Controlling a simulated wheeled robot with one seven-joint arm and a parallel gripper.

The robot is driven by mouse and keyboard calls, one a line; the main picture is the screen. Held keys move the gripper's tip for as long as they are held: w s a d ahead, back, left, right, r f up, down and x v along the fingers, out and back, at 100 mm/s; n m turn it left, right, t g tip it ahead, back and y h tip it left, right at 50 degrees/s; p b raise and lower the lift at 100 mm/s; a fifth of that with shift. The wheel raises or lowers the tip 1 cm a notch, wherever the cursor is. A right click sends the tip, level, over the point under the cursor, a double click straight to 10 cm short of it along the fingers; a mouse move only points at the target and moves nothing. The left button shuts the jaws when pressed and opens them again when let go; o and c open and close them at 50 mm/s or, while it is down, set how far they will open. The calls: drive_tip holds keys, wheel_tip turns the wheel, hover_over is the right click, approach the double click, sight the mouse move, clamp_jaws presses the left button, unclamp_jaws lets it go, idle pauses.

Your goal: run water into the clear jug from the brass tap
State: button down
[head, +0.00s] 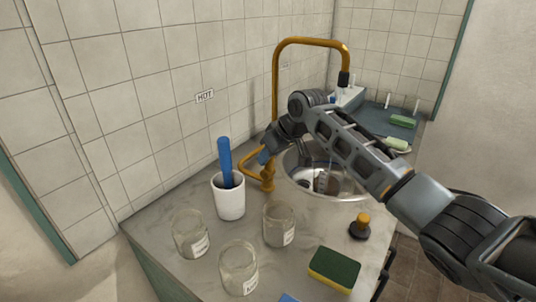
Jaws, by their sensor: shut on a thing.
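The brass tap (275,85) rises from the counter behind the sink and arches right, ending in a dark nozzle (344,79). Its lower brass part (252,155) bends out at the left, by my gripper. My gripper (264,156) is shut on this brass handle part, though the fingertips are small and partly hidden by the wrist. A clear vessel (322,181), seemingly the jug, stands in the sink, partly hidden behind my forearm. I cannot make out its water level, and no stream shows below the nozzle.
The steel sink (345,188) lies under my arm. A white cup (230,200) holds a blue-handled tool (225,160). Labelled glass jars (278,224), a sponge (334,268) and a brass-topped stopper (360,226) stand on the front counter. A dark rack (380,122) is beyond the sink.

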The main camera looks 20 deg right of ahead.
drive_tip(key=shift+s+d+f+t+y+b, duration=0.2)
drive_tip(key=shift+s+f+t+y+b, duration=0.15)
drive_tip(key=shift+s+t+y+b, duration=0.35)
drive_tip(key=shift+d+r+t, duration=0.15)
drive_tip(key=shift+d+t, duration=0.05)
drive_tip(key=shift+t, duration=0.3)
drive_tip(key=c, duration=0.9)
unclamp_jaws()
drive_tip(key=shift+r, duration=0.1)
drive_tip(key=v, duration=0.7)
drive_tip(key=shift+s+d+b, duration=0.15)
drive_tip(key=shift+d+b, duration=0.1)
drive_tip(key=shift+b, duration=0.15)
drive_tip(key=shift+r, duration=0.15)
